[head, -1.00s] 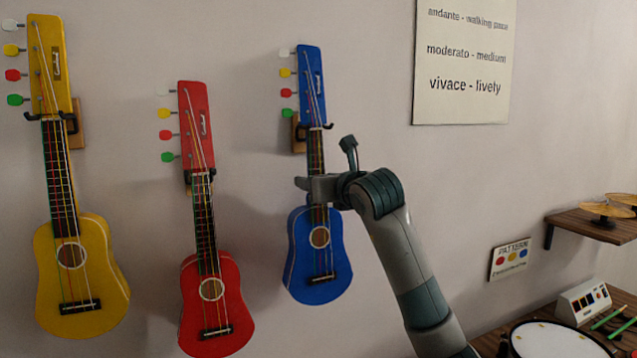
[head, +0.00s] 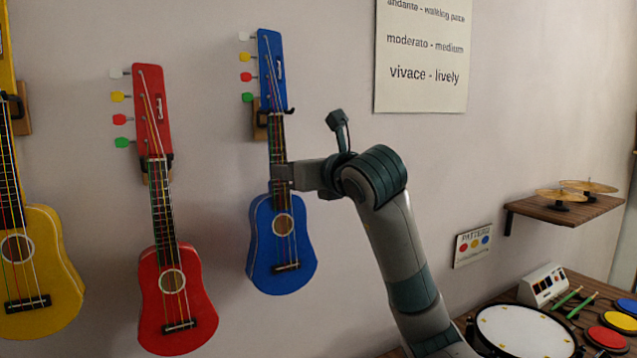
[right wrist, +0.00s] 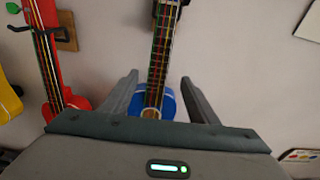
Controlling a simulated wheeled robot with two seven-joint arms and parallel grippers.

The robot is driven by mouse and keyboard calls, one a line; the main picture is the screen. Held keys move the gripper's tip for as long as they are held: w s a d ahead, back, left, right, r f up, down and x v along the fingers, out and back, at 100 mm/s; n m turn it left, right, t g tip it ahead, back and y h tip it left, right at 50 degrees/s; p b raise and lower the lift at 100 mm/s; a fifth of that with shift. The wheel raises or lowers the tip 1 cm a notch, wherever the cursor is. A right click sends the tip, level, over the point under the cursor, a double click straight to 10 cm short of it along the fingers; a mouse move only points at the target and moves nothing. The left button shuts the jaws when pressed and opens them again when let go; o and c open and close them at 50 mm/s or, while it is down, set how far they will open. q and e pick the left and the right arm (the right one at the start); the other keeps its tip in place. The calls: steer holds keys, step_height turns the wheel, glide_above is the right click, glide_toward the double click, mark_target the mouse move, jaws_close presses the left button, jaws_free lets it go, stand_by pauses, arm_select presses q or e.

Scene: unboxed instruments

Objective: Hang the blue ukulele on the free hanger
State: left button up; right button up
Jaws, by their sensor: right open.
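The blue ukulele (head: 263,255) hangs upright against the wall, its head above a dark hook (head: 290,110) on a wooden block (head: 260,124). My right gripper (head: 282,173) is in front of its neck, below the hook. In the right wrist view the open fingers (right wrist: 161,82) stand on either side of the neck, with gaps showing, and the blue body (right wrist: 169,104) shows between them. My left gripper is not in view.
A red ukulele (head: 153,290) and a yellow ukulele (head: 50,270) hang to the left. A tempo poster (head: 425,95) is on the wall to the right. A shelf with cymbals (head: 565,208) and a table with a drum (head: 525,330) stand at right.

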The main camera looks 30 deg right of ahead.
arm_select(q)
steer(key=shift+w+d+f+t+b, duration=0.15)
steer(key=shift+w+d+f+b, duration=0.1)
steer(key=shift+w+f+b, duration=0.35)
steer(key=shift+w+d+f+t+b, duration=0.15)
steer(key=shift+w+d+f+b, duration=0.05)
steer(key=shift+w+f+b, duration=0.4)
arm_select(e)
steer(key=s+r, duration=0.1)
steer(key=s, duration=0.7)
steer(key=shift+s+a, duration=0.15)
steer(key=shift+a, duration=0.1)
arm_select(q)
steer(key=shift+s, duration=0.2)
arm_select(e)
steer(key=shift+r, duration=0.1)
